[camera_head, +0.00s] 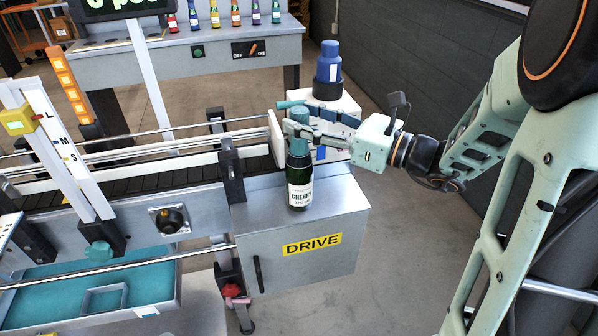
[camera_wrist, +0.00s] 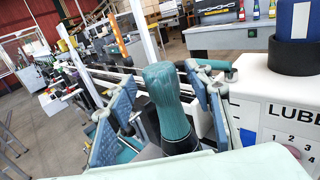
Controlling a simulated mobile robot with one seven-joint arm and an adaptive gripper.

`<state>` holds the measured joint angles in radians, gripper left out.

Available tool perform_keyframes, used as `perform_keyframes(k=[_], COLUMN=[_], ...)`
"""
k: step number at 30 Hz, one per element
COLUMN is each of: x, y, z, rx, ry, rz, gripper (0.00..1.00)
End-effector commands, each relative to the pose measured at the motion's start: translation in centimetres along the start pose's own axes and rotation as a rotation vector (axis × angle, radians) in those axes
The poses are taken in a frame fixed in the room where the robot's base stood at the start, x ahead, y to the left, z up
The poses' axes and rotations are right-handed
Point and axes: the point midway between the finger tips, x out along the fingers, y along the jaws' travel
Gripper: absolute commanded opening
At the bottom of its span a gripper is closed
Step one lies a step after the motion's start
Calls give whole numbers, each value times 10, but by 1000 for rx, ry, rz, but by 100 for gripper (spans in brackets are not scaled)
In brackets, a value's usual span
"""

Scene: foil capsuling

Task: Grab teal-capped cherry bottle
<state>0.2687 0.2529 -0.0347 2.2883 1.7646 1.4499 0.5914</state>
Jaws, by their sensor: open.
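The cherry bottle (camera_head: 299,180) is dark green with a white label and a teal foil cap (camera_head: 299,122). It stands upright on the grey top of the drive cabinet in the head view. My gripper (camera_head: 297,128) is open, level with the cap, its fingers reaching in from the right. In the wrist view the teal cap (camera_wrist: 168,105) stands between the two open finger pads, nearer the right one. I cannot tell whether either pad touches it. The bottle's body is mostly hidden below in the wrist view.
A white lube box (camera_wrist: 275,110) with a blue-topped dark container (camera_head: 328,68) stands just behind the bottle. The conveyor rails (camera_head: 130,150) run off to the left. A rear bench (camera_head: 190,55) holds several coloured bottles. The cabinet top (camera_head: 340,197) right of the bottle is clear.

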Motion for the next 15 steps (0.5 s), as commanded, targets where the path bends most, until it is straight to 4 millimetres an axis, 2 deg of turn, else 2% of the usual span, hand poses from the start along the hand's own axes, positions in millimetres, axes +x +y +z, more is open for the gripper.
perform_keyframes(k=[4,12,15], x=[16,18,18], y=[0,-1,-1], z=[1,0,0], rx=[-1,-2,-2], ry=[0,0,0], rz=[0,-2,-2], gripper=[47,47,36])
